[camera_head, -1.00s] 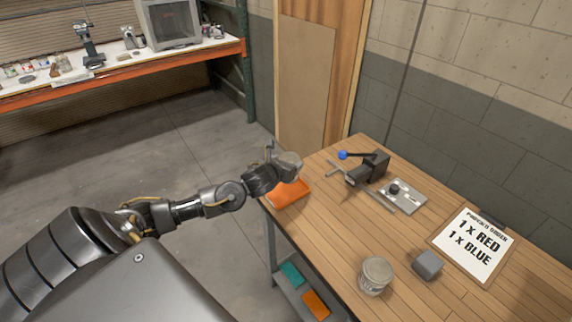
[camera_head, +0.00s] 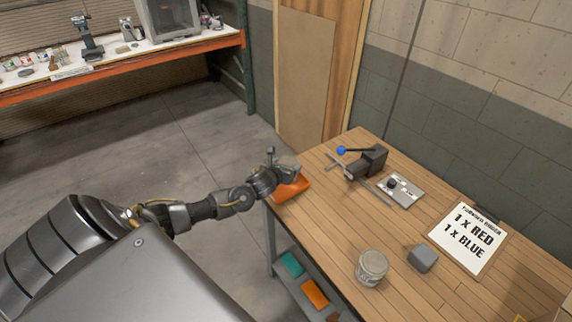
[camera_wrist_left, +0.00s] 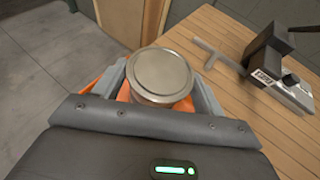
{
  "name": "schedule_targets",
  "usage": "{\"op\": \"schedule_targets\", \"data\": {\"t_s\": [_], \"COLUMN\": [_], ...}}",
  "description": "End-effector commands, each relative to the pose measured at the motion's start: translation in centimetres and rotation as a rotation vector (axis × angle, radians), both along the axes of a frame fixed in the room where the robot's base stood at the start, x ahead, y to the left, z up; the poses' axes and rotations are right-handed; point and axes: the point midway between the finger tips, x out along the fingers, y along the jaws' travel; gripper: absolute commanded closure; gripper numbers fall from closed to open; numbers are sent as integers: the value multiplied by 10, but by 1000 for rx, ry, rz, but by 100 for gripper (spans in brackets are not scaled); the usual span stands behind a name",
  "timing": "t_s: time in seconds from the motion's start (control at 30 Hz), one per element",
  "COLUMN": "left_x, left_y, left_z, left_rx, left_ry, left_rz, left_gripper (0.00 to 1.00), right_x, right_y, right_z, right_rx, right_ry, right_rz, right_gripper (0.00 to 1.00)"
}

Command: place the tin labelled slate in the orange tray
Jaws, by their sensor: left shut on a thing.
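My left gripper (camera_head: 285,172) is shut on a round metal tin (camera_wrist_left: 160,76), whose lid faces the wrist camera. In the left wrist view the two grey fingers clasp the tin from both sides. In the head view the gripper largely hides the tin. The orange tray (camera_head: 294,190) lies at the table's near left corner, right under the gripper; orange also shows around the tin in the left wrist view (camera_wrist_left: 124,94). I cannot tell whether the tin touches the tray. The tin's label does not show. My right gripper is not in view.
On the wooden table (camera_head: 330,215) stand a black press with a blue knob (camera_head: 368,162), a metal plate (camera_head: 400,190), a whitish can (camera_head: 371,267), a grey block (camera_head: 422,257) and a sign (camera_head: 468,238). A lower shelf holds teal (camera_head: 290,263) and orange (camera_head: 314,293) trays.

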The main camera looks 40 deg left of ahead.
Motion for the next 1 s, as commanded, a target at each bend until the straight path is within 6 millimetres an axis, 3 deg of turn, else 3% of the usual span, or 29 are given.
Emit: {"op": "schedule_targets", "data": {"t_s": [0.1, 0.13, 0.3, 0.67, 1.0], "left_x": [0, 0, 0, -3, -56], "left_y": [0, 0, 0, -1, -14], "left_z": [-3, -3, -2, 1, 21], "left_rx": [0, 0, 0, 1, 0], "left_ry": [-1, -1, 0, 0, 1], "left_rz": [0, 0, 0, -1, -4], "left_gripper": [59, 27, 8, 8, 8], "right_x": [0, 0, 0, 0, 1], "right_y": [1, 1, 2, 1, 1], "right_z": [-3, -2, -2, -1, -14], "right_rx": [1, 1, 2, 1, 1], "right_ry": [0, 0, -1, -1, -1], "right_rz": [0, -1, -1, -1, -1], "right_gripper": [64, 64, 64, 64, 64]}}
